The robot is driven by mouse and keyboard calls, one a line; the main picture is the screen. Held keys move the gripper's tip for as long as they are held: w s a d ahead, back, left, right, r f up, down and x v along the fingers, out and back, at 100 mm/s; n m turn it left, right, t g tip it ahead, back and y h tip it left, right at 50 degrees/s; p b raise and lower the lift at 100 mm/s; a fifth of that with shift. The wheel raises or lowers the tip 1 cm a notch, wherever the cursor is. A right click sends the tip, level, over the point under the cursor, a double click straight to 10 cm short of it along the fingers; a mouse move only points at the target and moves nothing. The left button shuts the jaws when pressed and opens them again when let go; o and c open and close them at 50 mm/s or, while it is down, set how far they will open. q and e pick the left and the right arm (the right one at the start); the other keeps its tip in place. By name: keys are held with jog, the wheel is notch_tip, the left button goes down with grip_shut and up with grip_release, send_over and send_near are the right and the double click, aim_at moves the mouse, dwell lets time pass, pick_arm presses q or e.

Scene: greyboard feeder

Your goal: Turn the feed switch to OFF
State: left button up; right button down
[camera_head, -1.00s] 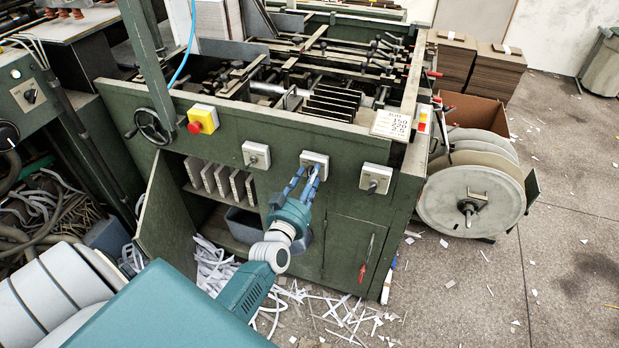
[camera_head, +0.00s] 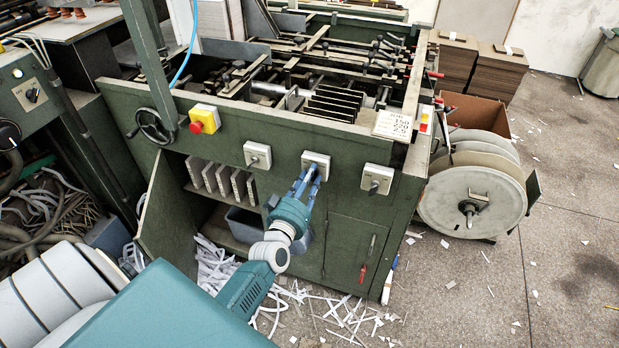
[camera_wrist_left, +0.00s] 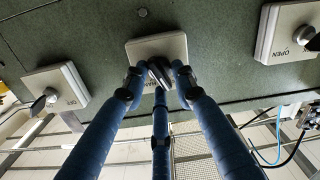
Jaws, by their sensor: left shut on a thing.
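Three switches on white plates sit on the front of the green machine: a left one (camera_head: 257,155), a middle one (camera_head: 317,160) and a right one (camera_head: 377,180). My left gripper (camera_head: 314,174) is at the middle switch, its blue fingers closed around the knob. In the left wrist view the fingers meet the dark knob (camera_wrist_left: 160,73) in front of its white plate (camera_wrist_left: 143,47). The fingers and knob hide most of that plate's lettering, so I cannot read which switch it is or its position. My right gripper is out of view.
A yellow box with a red button (camera_head: 203,120) and a handwheel (camera_head: 156,127) are left of the switches. An open cabinet door (camera_head: 166,215) stands out below them. A large reel (camera_head: 470,198) is at the right. Paper scraps litter the floor.

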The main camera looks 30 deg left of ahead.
pick_arm(q)
jog(key=n, duration=0.3)
jog(key=shift+n, duration=0.3)
grip_shut()
jog(key=shift+n, duration=0.6)
jog(key=shift+w+r, duration=0.1)
jog(key=shift+r, duration=0.05)
jog(key=o, duration=0.9)
grip_release()
jog(key=shift+d, duration=0.1)
jog(key=v, duration=1.2)
